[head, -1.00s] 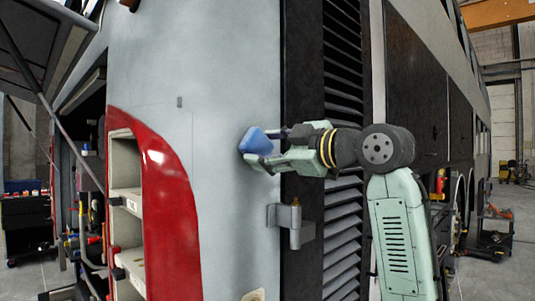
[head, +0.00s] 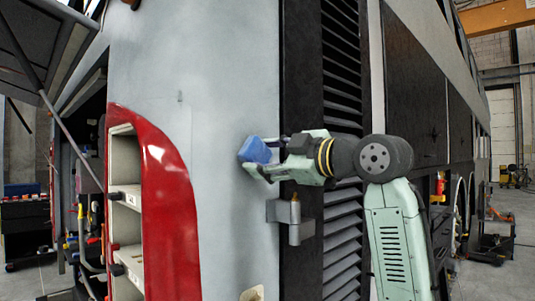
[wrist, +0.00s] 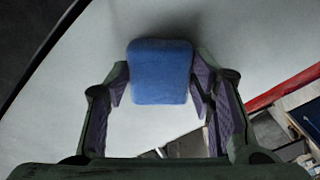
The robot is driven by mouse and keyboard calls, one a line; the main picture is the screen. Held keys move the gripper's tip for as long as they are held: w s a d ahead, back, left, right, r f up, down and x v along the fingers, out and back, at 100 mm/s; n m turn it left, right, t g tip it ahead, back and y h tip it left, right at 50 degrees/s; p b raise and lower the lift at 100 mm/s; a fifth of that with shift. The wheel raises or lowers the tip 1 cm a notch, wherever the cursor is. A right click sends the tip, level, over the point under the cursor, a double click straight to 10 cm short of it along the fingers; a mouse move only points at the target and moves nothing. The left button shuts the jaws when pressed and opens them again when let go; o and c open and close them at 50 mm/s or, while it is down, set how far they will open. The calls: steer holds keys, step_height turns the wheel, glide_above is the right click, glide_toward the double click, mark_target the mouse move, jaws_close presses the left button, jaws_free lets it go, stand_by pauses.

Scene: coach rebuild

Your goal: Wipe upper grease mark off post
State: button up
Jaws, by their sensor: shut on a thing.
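My gripper (head: 270,157) is shut on a blue sponge-like block (head: 254,151) beside the pale grey post (head: 225,115) of the coach. In the wrist view the block (wrist: 161,72) sits between the two fingertips (wrist: 160,88), with the pale surface behind it. The block is at or very close to the post's face, near its right edge; I cannot tell whether it touches. A small, faint grey mark (head: 180,96) shows higher up and left on the post. I cannot tell if it is grease. No other clear mark shows; the block may hide some of the surface.
A metal hinge bracket (head: 293,218) juts out just below my gripper. A black louvred panel (head: 342,75) stands to the right. A red curved panel (head: 165,190) with open shelves (head: 127,200) lies left. A pale fitting (head: 253,293) is low on the post.

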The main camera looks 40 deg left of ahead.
steer(key=shift+a+f, duration=0.1)
steer(key=shift+f, duration=0.05)
steer(key=shift+s+d, duration=0.15)
steer(key=shift+d, duration=1.3)
steer(key=shift+s+d, duration=0.1)
steer(key=shift+d, duration=1.35)
steer(key=shift+s+d+b, duration=0.1)
steer(key=shift+d+b, duration=0.2)
steer(key=shift+d, duration=1.2)
